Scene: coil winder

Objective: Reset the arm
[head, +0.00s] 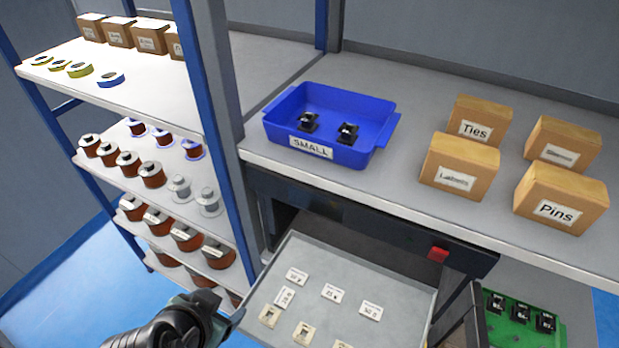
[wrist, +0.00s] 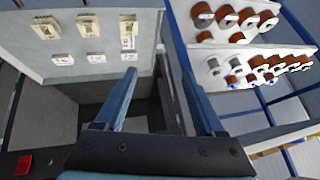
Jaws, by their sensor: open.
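My gripper (wrist: 160,80) is open, its two fingers apart with nothing between them. In the head view my gripper (head: 225,315) is at the bottom, beside the left edge of an open grey drawer (head: 355,265). The drawer holds several small white labelled cards and cream parts, and it also shows at the upper left of the wrist view (wrist: 75,70). Part of the gripper in the head view is cut off or hidden by my own arm.
A shelf rack (head: 165,80) with copper wire spools (head: 150,170) stands at left. On the worktop are a blue SMALL bin (head: 380,150) with two black parts and several cardboard boxes (head: 460,165). A green tray (head: 520,325) is at lower right. A red block (head: 437,254) marks the bench front.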

